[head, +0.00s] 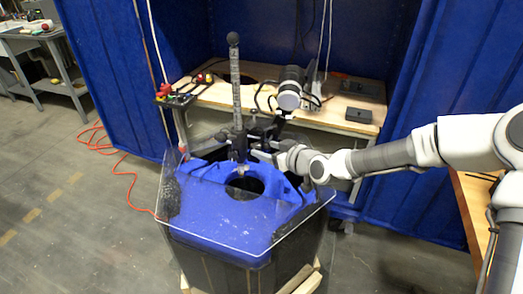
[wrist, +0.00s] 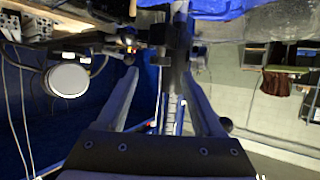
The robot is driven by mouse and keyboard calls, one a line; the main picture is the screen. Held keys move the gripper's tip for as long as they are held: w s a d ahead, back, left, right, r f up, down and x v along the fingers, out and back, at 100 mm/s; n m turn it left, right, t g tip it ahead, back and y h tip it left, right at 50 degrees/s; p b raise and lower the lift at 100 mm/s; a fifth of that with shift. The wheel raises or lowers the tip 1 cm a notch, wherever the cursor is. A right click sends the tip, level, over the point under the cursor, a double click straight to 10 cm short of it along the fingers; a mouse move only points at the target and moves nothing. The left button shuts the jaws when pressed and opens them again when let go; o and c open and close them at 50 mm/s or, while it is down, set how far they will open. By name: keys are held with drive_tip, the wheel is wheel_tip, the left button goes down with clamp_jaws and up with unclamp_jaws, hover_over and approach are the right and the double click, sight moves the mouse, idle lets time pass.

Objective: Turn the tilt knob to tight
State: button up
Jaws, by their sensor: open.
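The thruster's ribbed grey shaft (head: 236,95) stands upright with a black ball on top. Its dark clamp bracket (head: 240,145) sits at the back edge of the blue tank (head: 215,215). My gripper (head: 262,150) reaches in from the right, beside the bracket. In the wrist view my gripper (wrist: 161,72) has its two fingers spread. The dark bracket (wrist: 178,45) shows between and beyond the fingertips. I cannot pick out the tilt knob clearly from the other dark parts there, nor tell whether a finger touches it.
A clear plate (head: 270,240) with sharp corners covers the tank top. Behind stands a wooden bench (head: 215,95) with a grey-and-black device (head: 290,90) and a dark box (head: 358,115). An orange cable (head: 100,145) lies on the floor at left. The left floor is open.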

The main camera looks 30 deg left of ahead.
sight(257, 146)
drive_tip(key=shift+x, duration=1.6)
clamp_jaws()
